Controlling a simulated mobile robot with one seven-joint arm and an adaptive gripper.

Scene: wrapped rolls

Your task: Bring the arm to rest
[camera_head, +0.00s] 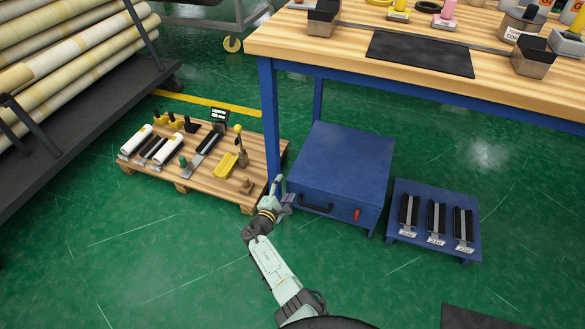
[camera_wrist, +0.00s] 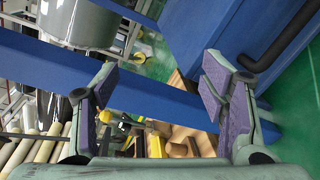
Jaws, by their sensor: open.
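My arm (camera_head: 275,262) reaches up from the bottom of the head view. My gripper (camera_head: 281,193) is beside the left side of the blue cabinet (camera_head: 345,165), close to the foot of the blue table leg (camera_head: 270,115). In the wrist view my gripper (camera_wrist: 158,88) is open, its purple-padded fingers wide apart with nothing held between them. The table leg (camera_wrist: 140,88) crosses behind the fingers, and the cabinet (camera_wrist: 215,35) with its dark handle (camera_wrist: 280,45) is close to the right finger. Whether anything touches is unclear.
A wooden pallet (camera_head: 215,185) with wrapped rolls and tools lies left of my gripper. The workbench (camera_head: 350,25) overhangs behind. A low blue stand (camera_head: 415,240) with black items is to the right. A rack of long rolls (camera_head: 80,50) is at left. Green floor is clear around my arm.

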